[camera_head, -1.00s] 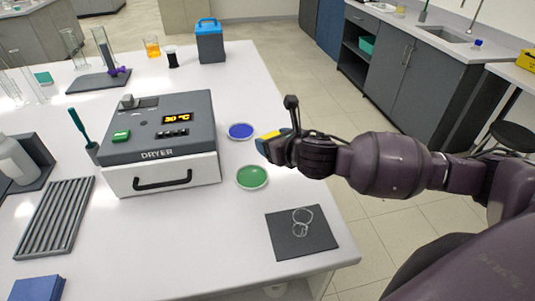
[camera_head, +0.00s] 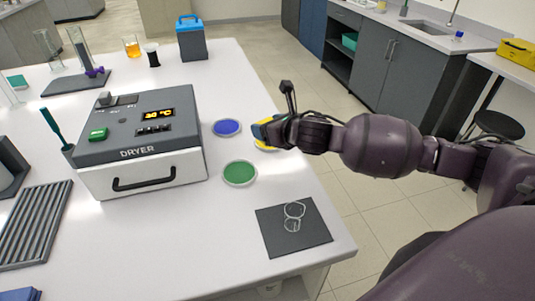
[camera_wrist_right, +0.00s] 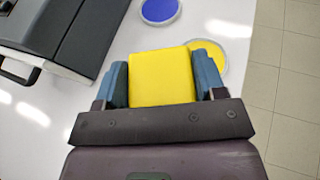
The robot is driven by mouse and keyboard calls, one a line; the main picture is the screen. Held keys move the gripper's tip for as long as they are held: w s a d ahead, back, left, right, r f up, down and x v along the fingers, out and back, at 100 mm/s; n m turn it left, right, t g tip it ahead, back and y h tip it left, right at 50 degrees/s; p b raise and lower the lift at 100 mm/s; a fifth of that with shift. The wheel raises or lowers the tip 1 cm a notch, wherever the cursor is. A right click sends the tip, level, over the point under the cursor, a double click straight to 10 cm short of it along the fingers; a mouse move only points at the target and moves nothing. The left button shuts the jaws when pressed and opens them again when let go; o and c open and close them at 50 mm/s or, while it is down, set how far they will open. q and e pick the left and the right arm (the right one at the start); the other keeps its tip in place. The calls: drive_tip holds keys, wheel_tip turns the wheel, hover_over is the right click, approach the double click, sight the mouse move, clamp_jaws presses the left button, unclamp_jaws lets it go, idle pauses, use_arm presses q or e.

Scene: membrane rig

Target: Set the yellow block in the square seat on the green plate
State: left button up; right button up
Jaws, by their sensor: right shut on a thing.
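My right gripper (camera_head: 262,133) is shut on the yellow block (camera_wrist_right: 161,77). In the right wrist view the block sits between the two blue fingers (camera_wrist_right: 161,80). The gripper is over the table near its right edge, above and partly in front of a yellow plate (camera_head: 265,149). The green plate (camera_head: 240,173) lies on the table nearer the viewer and to the left of the gripper, with nothing on it. I cannot make out its square seat at this size. The green plate does not show in the right wrist view. My left gripper is not in view.
A blue plate (camera_head: 227,128) lies left of the gripper and also shows in the right wrist view (camera_wrist_right: 160,11). The dryer (camera_head: 140,140) stands left of the plates. A dark mat (camera_head: 293,240) with clear glassware (camera_head: 293,216) lies at the front right.

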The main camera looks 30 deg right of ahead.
wheel_tip(320, 180, down, 4)
drive_tip(key=shift+f+b, duration=0.2)
drive_tip(key=shift+b, duration=0.1)
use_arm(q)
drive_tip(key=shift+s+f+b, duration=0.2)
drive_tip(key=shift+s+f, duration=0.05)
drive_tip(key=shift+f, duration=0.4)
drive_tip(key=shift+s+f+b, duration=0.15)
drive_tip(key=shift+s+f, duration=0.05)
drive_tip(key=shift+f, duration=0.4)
use_arm(e)
drive_tip(key=shift+f, duration=2.35)
drive_tip(key=shift+f, duration=0.15)
drive_tip(key=o, duration=1)
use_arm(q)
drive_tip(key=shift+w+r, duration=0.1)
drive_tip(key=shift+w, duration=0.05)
